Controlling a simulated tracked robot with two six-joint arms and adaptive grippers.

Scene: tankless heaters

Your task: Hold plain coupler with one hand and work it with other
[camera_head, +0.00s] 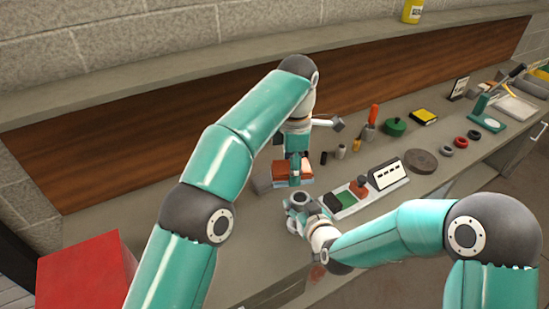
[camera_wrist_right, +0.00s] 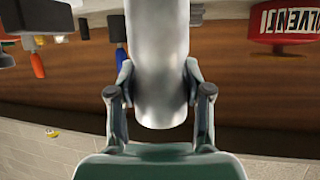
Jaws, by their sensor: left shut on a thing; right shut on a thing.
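A grey metal cylinder, which looks like the plain coupler (camera_wrist_right: 158,70), stands between the fingers of my right gripper (camera_wrist_right: 160,95) in the right wrist view. The fingers touch its two sides near its rounded end. In the head view my right gripper (camera_head: 298,208) is low over the bench front, with the coupler's round end (camera_head: 298,199) showing. My left gripper (camera_head: 295,168) is higher, pointing down at an orange-brown block (camera_head: 307,171). It appears shut on that block, but its fingers partly hide the contact. The two grippers are close together and apart.
A tray with a green pad (camera_head: 344,199) and a white-faced box (camera_head: 388,174) stand right of the grippers. Small bottles, a green tin (camera_head: 394,126) and a brown disc (camera_head: 420,161) lie behind. A red box (camera_head: 85,272) is front left. A red labelled can (camera_wrist_right: 284,22) shows in the wrist view.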

